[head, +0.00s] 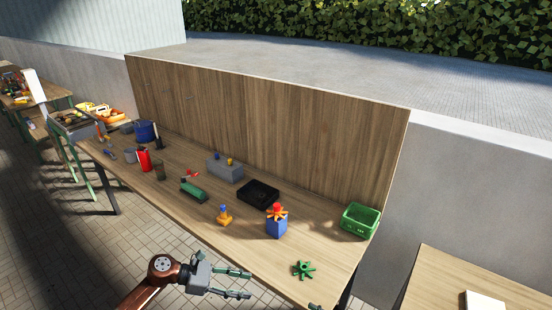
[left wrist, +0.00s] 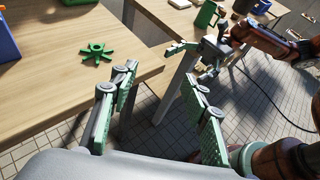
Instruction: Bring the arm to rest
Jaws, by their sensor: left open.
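My left gripper (head: 249,284) is in front of the long wooden table's near edge, over the paved floor. Its two green-padded fingers are apart with nothing between them. The same gripper fills the front of the left wrist view (left wrist: 160,74), with the table edge and floor beyond it. My right gripper (left wrist: 190,60) shows in the left wrist view, off the table, with its fingers spread and empty. At most a fingertip of it shows at the bottom of the head view.
The wooden table (head: 200,217) carries a green star-shaped piece (head: 304,269), a blue box (head: 276,226), a green basket (head: 359,220), a black tray (head: 258,194) and a red bottle (head: 144,160). Another table (head: 450,285) stands at right. Floor between is clear.

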